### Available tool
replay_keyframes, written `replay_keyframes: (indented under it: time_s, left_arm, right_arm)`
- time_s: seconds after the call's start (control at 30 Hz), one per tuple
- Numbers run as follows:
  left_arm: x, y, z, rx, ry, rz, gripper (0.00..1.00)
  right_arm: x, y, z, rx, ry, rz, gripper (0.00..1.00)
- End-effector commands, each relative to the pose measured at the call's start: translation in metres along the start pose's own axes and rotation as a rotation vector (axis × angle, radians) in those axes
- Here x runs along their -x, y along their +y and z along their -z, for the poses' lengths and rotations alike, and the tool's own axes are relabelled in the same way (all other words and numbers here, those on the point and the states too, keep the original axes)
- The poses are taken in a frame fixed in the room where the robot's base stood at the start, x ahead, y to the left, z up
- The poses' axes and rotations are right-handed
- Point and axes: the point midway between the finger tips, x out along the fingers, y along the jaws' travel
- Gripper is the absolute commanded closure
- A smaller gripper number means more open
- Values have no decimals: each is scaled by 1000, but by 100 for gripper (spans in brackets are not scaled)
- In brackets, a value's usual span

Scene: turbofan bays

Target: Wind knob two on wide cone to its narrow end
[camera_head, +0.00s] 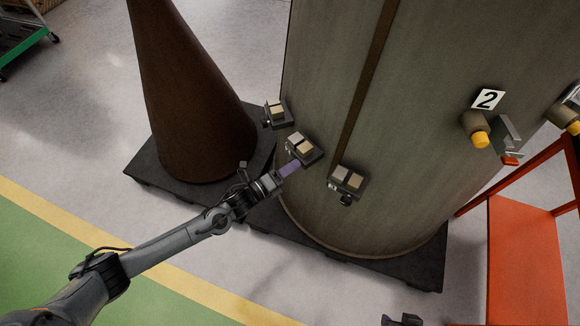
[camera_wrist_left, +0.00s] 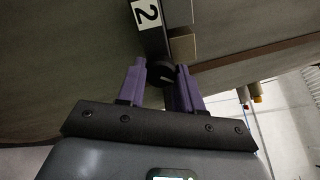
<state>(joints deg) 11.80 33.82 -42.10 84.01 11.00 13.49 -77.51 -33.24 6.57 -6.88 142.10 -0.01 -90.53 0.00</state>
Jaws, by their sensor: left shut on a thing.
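The wide cone (camera_head: 430,70) is the broad grey-brown body filling the middle and right of the head view, with a darker strip running up it. Several small dark brackets with beige blocks are fixed low on its side. My left gripper (camera_head: 290,168) reaches the middle bracket (camera_head: 304,149). The knob is mostly hidden in the head view. My right gripper (camera_head: 402,320) barely shows at the bottom edge; its jaws are unclear.
A brown narrower cone (camera_head: 185,90) stands to the left on a dark pallet (camera_head: 150,160). A red-orange stand (camera_head: 525,250) is at right.

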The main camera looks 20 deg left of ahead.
Motion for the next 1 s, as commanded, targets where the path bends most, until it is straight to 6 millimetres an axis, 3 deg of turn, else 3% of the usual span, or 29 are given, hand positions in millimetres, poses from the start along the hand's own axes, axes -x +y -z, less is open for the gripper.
replay_keyframes:
  time_s: [0.6, 1.0]
  left_arm:
    - [0, 2, -1, -584, 1, 0, 95]
    - [0, 2, -2, -859, 0, 0, 95]
  right_arm:
    - [8, 2, 2, 9, -2, -7, 57]
    - [13, 2, 4, 8, -1, -6, 57]
